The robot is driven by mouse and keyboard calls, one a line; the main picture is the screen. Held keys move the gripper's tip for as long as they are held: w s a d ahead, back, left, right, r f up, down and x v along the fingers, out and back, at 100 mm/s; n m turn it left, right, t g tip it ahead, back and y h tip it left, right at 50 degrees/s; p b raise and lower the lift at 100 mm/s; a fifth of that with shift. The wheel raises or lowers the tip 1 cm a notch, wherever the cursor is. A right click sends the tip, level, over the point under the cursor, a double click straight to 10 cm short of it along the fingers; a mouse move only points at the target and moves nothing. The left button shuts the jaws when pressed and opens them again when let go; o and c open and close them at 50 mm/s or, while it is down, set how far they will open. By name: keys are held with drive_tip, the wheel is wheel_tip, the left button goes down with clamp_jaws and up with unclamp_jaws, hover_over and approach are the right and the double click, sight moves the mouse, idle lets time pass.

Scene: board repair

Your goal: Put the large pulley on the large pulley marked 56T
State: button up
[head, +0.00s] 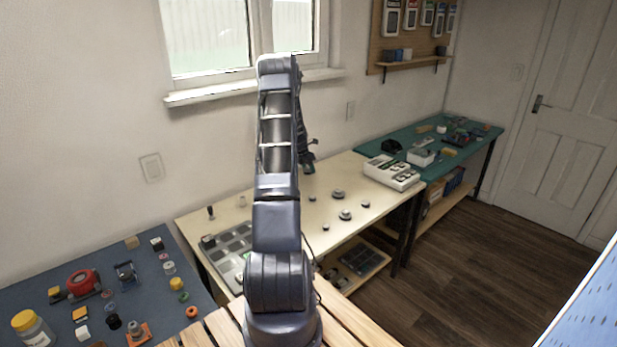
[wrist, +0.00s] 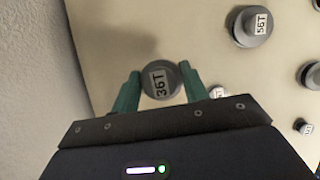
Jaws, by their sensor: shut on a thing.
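A large grey pulley marked 56T (wrist: 252,29) stands on the pale tabletop at the upper right of the wrist view, apart from my gripper. In the head view my gripper (head: 309,168) hangs over the back of the cream table, partly behind my arm. The held pulley cannot be made out there.
More pulleys stand on the cream table (head: 385,223): a grey one (wrist: 312,76) at the right edge of the wrist view and small ones (wrist: 217,92) nearby. A white labelled box (head: 391,172) is at the table's right end. A wall is close on the left.

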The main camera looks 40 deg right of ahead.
wheel_tip(320, 180, up, 15)
drive_tip(key=m, duration=0.1)
hover_over(339, 190)
wheel_tip(339, 190, down, 20)
drive_tip(key=shift+a+r, duration=0.1)
drive_tip(key=shift+a, duration=0.05)
drive_tip(key=o, duration=1)
drive_tip(key=shift+w+v, duration=0.2)
drive_tip(key=shift+v, duration=5.8)
